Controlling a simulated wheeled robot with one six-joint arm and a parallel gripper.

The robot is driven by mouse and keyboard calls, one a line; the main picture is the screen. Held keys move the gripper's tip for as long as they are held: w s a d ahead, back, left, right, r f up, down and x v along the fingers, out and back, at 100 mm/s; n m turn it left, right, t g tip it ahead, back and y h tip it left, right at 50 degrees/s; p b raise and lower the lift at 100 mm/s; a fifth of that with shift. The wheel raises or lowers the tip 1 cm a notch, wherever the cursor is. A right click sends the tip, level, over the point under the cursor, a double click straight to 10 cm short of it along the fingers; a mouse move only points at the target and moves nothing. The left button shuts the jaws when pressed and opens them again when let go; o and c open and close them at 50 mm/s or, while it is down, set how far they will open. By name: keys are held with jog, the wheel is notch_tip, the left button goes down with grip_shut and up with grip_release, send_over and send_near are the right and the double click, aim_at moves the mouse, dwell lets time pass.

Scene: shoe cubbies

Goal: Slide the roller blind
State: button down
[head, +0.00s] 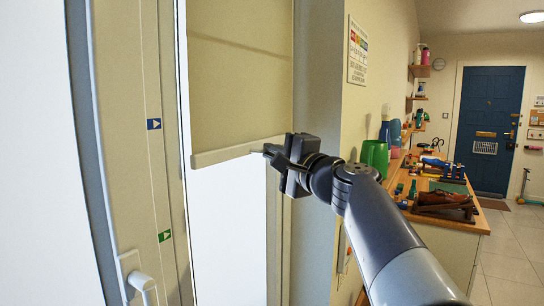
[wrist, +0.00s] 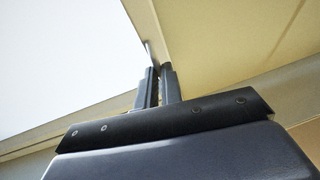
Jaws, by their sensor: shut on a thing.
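The roller blind (head: 240,80) is a beige sheet hanging over the upper part of a bright window. Its pale bottom bar (head: 222,154) crosses the window, tilted slightly in the picture, with bright glass below it. My gripper (head: 268,151) is at the bar's right end, its fingers shut on the bar. In the wrist view my gripper (wrist: 159,75) has its two dark fingers close together at the bar's edge, and the blind (wrist: 215,45) spreads to the upper right. The exact contact is partly hidden by the fingers.
A blue arrow marker (head: 154,124) and a green arrow marker (head: 164,236) sit on the frame at left, above a white handle (head: 142,284). A wall edge (head: 318,110) stands close right of my gripper. A wooden counter (head: 466,220) holds several items at right.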

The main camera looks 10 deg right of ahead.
notch_tip(320, 180, down, 30)
jog(key=b, duration=2.8)
jog(key=shift+r+b, duration=0.25)
jog(key=shift+b, duration=0.15)
jog(key=c, duration=1.6)
grip_release()
jog(key=shift+o, duration=0.2)
jog(key=v, duration=1.1)
jog(key=shift+p, duration=0.45)
jog(key=shift+w, duration=0.15)
jog(key=x, duration=1)
jog(key=shift+w+a+r, duration=0.2)
jog(key=shift+w+r, duration=0.1)
jog(key=shift+r, duration=0.15)
